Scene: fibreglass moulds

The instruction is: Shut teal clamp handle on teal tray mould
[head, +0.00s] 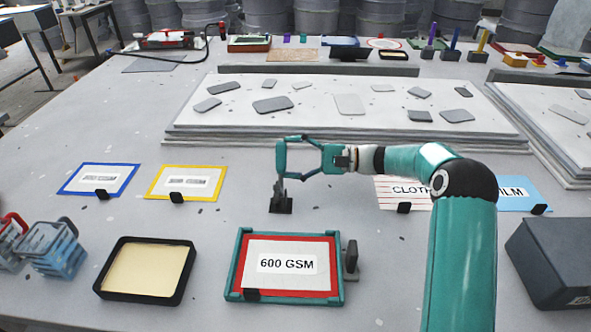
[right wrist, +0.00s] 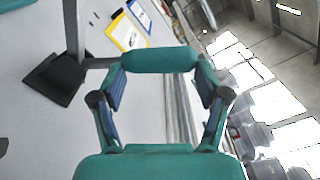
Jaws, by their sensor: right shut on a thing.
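The teal tray mould (head: 236,272) lies at the front centre in the head view, with a red-bordered "600 GSM" card over it. Behind its far edge stands a clamp with a dark base (head: 281,206) and a grey upright post. The teal clamp handle (head: 281,158) stands roughly upright above that base. My right gripper (head: 292,157) reaches in from the right and is shut on the handle. In the right wrist view the handle (right wrist: 160,60) lies across between both fingertips, with a grey bar and the dark base (right wrist: 55,78) to its left. My left gripper is not in view.
A grey bracket (head: 351,258) stands at the mould's right side. A black-rimmed tray (head: 187,272) lies left of it, and blue and red racks (head: 55,248) are farther left. A dark grey box (head: 555,262) is at right. Card stands and a low white slab (head: 340,128) lie behind.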

